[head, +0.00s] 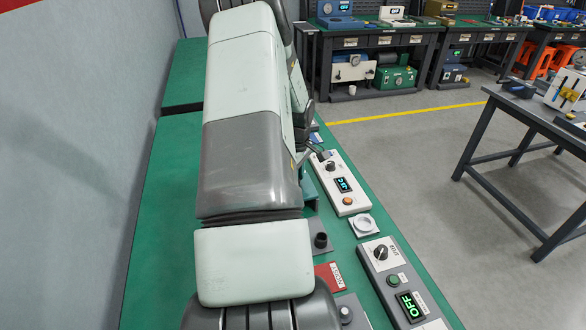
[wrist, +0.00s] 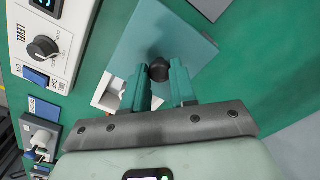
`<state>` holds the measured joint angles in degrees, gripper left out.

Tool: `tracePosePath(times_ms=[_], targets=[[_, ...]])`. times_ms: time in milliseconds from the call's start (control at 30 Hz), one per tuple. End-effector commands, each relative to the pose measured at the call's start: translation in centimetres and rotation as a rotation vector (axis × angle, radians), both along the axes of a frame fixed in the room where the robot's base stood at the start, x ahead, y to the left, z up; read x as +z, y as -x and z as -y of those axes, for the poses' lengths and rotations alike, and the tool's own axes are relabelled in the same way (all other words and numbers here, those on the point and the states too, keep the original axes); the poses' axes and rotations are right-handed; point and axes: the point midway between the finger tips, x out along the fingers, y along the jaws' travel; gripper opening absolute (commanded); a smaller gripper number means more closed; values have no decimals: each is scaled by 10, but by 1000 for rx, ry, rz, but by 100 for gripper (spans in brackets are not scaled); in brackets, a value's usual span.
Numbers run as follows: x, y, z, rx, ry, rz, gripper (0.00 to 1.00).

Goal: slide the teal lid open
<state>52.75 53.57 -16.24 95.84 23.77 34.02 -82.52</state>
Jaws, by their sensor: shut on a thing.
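The teal lid (wrist: 150,38) is a flat plate in the wrist view, lying above the green bench top. A round black knob (wrist: 159,70) stands on it near its lower edge. My gripper (wrist: 159,80) has its two teal fingers on either side of the knob and is shut on it. A white box part (wrist: 108,95) shows at the lid's lower left edge, with a dark opening beside it. The fingers and palm hide the rest. In the head view my arm hides most of the lid and the gripper.
A white control box with a LEVEL dial (wrist: 43,48) stands left of the lid in the wrist view. In the head view, a white box with a lit display (head: 342,183) and a grey box reading OFF (head: 408,300) line the bench's right side. The bench's left side (head: 160,220) is clear.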

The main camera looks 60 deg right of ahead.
Motion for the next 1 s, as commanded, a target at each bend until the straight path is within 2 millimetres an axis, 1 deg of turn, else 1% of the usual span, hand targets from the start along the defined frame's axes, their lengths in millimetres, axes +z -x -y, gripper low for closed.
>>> tracePosePath(times_ms=[233,267,400,433,667,767,867,967,1000], targets=[[0,2,1,2,3,-3,0],[0,2,1,2,3,-3,28],[0,1,1,2,2,-2,50],[0,1,1,2,2,-2,53],[0,0,0,2,1,-1,53],[4,0,1,2,2,0,53],[14,0,1,2,2,1,53],[33,0,1,2,4,1,53],[42,-1,1,2,5,3,53]])
